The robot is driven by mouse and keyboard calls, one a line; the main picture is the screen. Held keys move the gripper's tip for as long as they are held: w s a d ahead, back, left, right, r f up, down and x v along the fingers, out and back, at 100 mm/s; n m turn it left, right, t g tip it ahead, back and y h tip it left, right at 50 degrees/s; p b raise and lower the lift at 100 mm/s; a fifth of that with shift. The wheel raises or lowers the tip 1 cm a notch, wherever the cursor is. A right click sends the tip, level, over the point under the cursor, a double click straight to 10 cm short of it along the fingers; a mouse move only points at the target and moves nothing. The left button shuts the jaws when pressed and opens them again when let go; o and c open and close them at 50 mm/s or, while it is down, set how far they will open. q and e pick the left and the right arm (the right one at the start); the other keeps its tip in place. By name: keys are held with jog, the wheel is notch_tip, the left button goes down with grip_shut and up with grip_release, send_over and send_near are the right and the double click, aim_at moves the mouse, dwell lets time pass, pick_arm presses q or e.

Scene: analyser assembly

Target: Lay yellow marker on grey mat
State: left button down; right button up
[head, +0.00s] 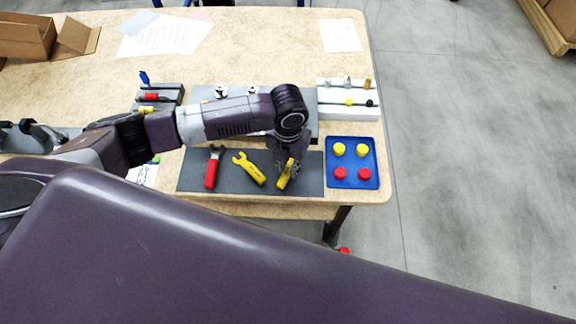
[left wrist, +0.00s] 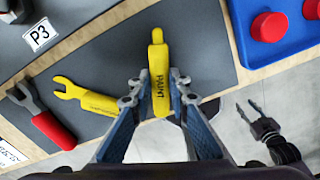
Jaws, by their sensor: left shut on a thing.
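The yellow marker (left wrist: 158,75), printed "PAINT", is between the fingers of my left gripper (left wrist: 156,97), which is shut on it. In the head view the left gripper (head: 287,166) and the marker (head: 285,180) are over the right part of the grey mat (head: 310,180). The marker's tip end points away from me. I cannot tell whether the marker touches the mat. My right gripper (left wrist: 247,107) shows in the left wrist view, off the table's front edge, with its fingers apart and nothing between them.
A blue tray (head: 352,183) with red and yellow caps stands just right of the mat. A white rack (head: 355,113) is behind it. The table's front edge is close.

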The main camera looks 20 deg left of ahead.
pick_arm(q)
jog(key=shift+f, duration=0.25)
pick_arm(e)
jog(key=shift+a, duration=0.3)
pick_arm(q)
jog(key=shift+f, duration=0.2)
pick_arm(e)
jog(key=shift+f, duration=0.15)
pick_arm(q)
jog(key=c, duration=1.8)
grip_release()
jog(key=shift+c, duration=0.2)
jog(key=shift+o, duration=0.5)
pick_arm(e)
jog(key=shift+s+d, duration=0.1)
jog(key=shift+d, duration=0.2)
jog(key=shift+d, duration=0.1)
pick_arm(q)
jog(key=shift+r, duration=0.1)
notch_tip(320, 180, up, 12)
